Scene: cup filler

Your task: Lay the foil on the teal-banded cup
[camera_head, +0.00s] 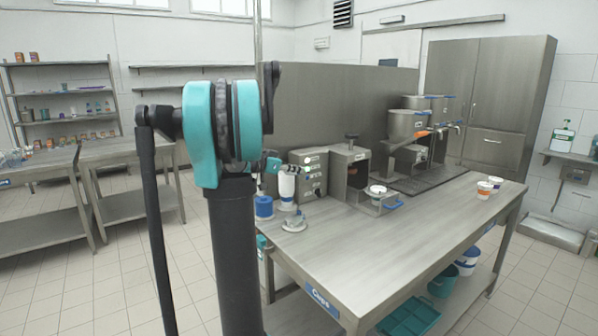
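A white cup (377,190) sits in the holder at the front of the steel machine with the dark opening. Its band is too small to read. Two more white cups stand at the right end of the table: one has an orange band (484,190), and the band colour of the one behind it (495,184) is unclear. I cannot make out the foil for sure. A small grey round piece (294,223) rests near the table's left end, below a white upright part. My arm fills the left middle; my gripper's fingers cannot be made out.
A blue container (263,207) stands at the table's left edge, beside a steel box with buttons (309,172). Steel pots (407,124) stand at the back. The front of the table (400,250) is clear. Teal bins (410,316) and buckets are on the lower shelf.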

